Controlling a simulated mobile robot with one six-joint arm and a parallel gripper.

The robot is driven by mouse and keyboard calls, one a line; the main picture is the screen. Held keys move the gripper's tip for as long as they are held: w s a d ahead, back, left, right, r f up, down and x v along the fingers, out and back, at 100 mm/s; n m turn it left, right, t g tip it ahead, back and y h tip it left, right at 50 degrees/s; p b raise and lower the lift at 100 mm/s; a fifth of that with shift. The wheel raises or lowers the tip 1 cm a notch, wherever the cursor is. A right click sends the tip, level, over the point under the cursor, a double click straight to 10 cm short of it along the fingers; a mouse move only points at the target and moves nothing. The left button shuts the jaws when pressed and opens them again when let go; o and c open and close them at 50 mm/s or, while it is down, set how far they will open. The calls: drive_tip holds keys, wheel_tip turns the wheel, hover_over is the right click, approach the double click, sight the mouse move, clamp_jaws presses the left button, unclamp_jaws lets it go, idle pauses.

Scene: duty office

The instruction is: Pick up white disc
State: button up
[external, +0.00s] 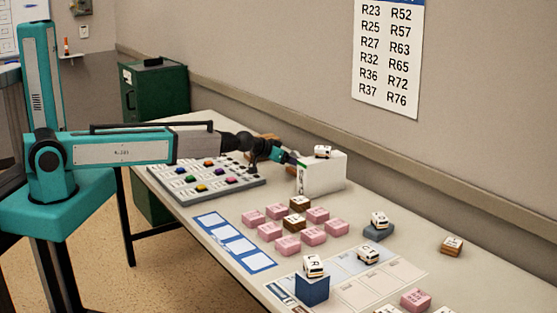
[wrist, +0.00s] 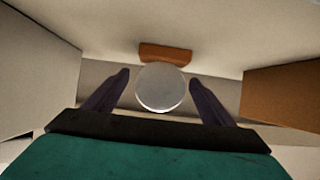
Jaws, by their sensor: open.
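The white disc (wrist: 161,87) shows in the wrist view as a pale grey-white round face between my two dark fingertips. My gripper (wrist: 159,80) is open, with one finger to each side of the disc. A gap shows on both sides, and I cannot tell how deep the disc sits between the fingers. In the external view my gripper (external: 291,158) is at the far part of the table, beside the white box (external: 322,174). The disc cannot be made out in that view.
In the wrist view, a brown block (wrist: 166,54) lies just beyond the disc and a larger brown surface (wrist: 284,94) is at right. A button panel (external: 243,186) lies under my arm. Several pink blocks (external: 313,236) and a blue block (external: 312,289) stand nearer.

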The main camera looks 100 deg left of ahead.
sight(295, 152)
idle(0.5)
drive_tip(key=c, duration=1.4)
drive_tip(key=shift+o, duration=0.2)
drive_tip(key=shift+r, duration=0.15)
drive_tip(key=shift+r+b, duration=0.7)
drive_tip(key=shift+r, duration=0.8)
drive_tip(key=s+d, duration=0.2)
drive_tip(key=s+d+b, duration=0.1)
drive_tip(key=s+d, duration=0.1)
drive_tip(key=s, duration=0.1)
drive_tip(key=s+d+r+b, duration=0.1)
drive_tip(key=s+d, duration=0.2)
drive_tip(key=shift+r, duration=0.1)
drive_tip(key=s+d+p, duration=0.1)
drive_tip(key=p, duration=0.4)
drive_tip(key=s+d+p, duration=0.1)
drive_tip(key=p, duration=0.3)
drive_tip(key=shift+s+r+p, duration=0.2)
drive_tip(key=shift+r+p, duration=0.15)
drive_tip(key=shift+p, duration=0.05)
